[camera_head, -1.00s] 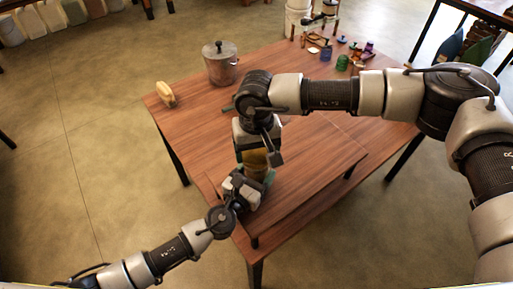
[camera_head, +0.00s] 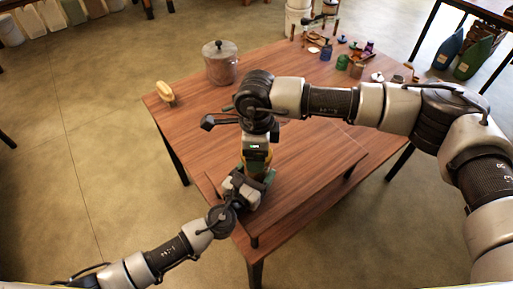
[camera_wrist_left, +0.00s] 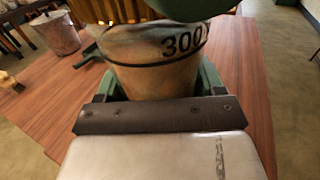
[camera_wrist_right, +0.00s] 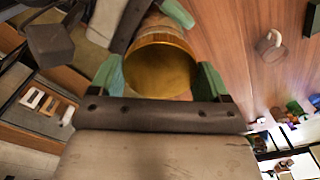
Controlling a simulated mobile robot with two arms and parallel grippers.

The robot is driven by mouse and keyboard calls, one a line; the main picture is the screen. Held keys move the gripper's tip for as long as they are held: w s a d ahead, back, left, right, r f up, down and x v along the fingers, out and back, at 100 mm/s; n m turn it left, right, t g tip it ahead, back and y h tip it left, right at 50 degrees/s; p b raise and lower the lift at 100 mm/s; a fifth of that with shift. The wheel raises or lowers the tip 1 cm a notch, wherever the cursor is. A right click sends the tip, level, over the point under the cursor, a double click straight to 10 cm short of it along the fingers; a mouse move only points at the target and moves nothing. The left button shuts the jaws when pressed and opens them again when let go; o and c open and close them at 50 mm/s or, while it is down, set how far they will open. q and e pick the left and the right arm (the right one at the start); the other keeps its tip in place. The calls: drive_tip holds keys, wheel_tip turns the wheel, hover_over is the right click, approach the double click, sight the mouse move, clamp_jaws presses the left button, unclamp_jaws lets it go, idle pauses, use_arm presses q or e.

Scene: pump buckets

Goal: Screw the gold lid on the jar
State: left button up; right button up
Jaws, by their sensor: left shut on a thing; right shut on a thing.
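The jar (camera_wrist_left: 155,75), a tan vessel marked "300", stands upright in the left wrist view between the green fingers of my left gripper (camera_wrist_left: 158,85), which is shut on it. The gold lid (camera_wrist_right: 160,70) shows as a round gold top in the right wrist view, between the green fingers of my right gripper (camera_wrist_right: 161,78), which is shut on it. Its ribbed side also shows above the jar in the left wrist view (camera_wrist_left: 110,10). The lid is at the jar's mouth; how far it is seated cannot be told. In the head view the grippers mostly hide both.
The jar is over the raised wooden board (camera_head: 310,165) at the table's near side. A metal pot (camera_head: 220,65) and a wooden-handled brush (camera_head: 165,94) stand at the far left. Several small bottles and lids (camera_head: 343,62) stand at the far right. The board right of the jar is clear.

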drive_tip(key=m, duration=0.4)
drive_tip(key=shift+m, duration=0.3)
drive_tip(key=m, duration=0.5)
drive_tip(key=o, duration=1)
drive_tip(key=shift+c, duration=0.2)
wheel_tip(320, 180, up, 12)
use_arm(q)
drive_tip(key=o, duration=1.8)
